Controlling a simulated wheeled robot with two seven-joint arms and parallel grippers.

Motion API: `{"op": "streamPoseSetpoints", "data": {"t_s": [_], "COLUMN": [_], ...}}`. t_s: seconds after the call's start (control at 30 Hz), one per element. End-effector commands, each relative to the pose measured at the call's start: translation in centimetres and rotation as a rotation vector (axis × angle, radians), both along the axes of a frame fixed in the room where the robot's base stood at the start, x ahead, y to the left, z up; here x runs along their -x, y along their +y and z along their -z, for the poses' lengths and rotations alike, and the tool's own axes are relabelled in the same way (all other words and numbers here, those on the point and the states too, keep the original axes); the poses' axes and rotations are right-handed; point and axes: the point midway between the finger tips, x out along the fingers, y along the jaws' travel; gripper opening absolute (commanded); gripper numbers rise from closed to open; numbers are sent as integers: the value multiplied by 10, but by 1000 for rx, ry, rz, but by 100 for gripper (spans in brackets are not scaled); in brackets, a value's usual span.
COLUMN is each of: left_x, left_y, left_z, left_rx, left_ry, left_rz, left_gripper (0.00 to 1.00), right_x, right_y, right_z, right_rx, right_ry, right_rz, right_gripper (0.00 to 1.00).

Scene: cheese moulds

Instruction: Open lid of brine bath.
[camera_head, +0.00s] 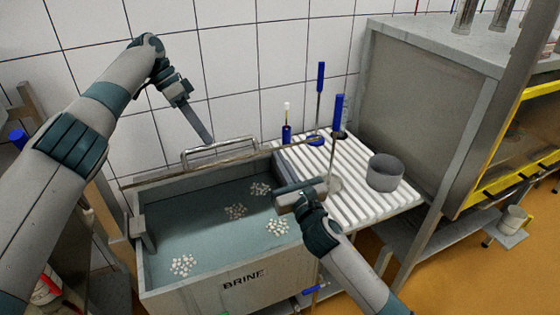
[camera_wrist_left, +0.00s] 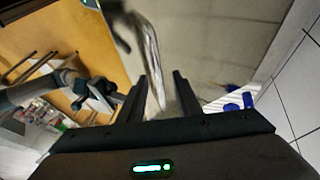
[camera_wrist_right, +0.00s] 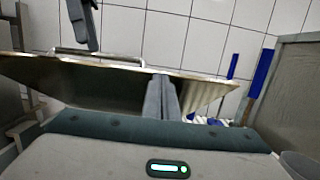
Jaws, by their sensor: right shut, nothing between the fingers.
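The brine bath (camera_head: 262,285) is a grey tank marked BRINE, with its inside in view. Its lid (camera_head: 160,178) stands raised along the back, almost edge-on. The lid's tilted underside (camera_wrist_right: 100,82) shows in the right wrist view. The metal lid handle (camera_head: 230,146) is at the lid's upper edge. My left gripper (camera_head: 211,141) points down at the handle with its fingers apart. In the left wrist view the handle (camera_wrist_left: 151,50) runs toward the gap between these fingers; contact is unclear. My right gripper (camera_head: 279,190) is shut and empty over the bath's right side.
White pieces (camera_head: 235,212) lie in clusters in the bath. A white ribbed draining board (camera_head: 365,208) adjoins on the right, with a grey pot (camera_head: 385,172) and blue-handled tools (camera_head: 338,112). A tiled wall stands close behind. A grey cabinet (camera_head: 415,110) is at the right.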

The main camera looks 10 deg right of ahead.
Motion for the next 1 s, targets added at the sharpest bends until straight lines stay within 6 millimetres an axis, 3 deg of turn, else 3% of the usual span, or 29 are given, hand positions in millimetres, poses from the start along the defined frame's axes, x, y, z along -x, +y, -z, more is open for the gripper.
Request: {"op": "streamPoseSetpoints", "data": {"t_s": [0.23, 0.77, 1.0], "left_x": [-3, -5, -26], "left_y": [12, 16, 26], "left_z": [-25, -31, -56], "left_rx": [0, 4, 82], "left_ry": [-2, -10, -168], "left_rz": [-2, 2, 51], "left_gripper": [31, 31, 31], "right_x": [0, 0, 0], "right_y": [0, 0, 0], "right_z": [1, 1, 1], "right_rx": [0, 0, 0], "right_ry": [2, 1, 1], "right_rz": [1, 0, 0], "right_gripper": [0, 0, 0]}}
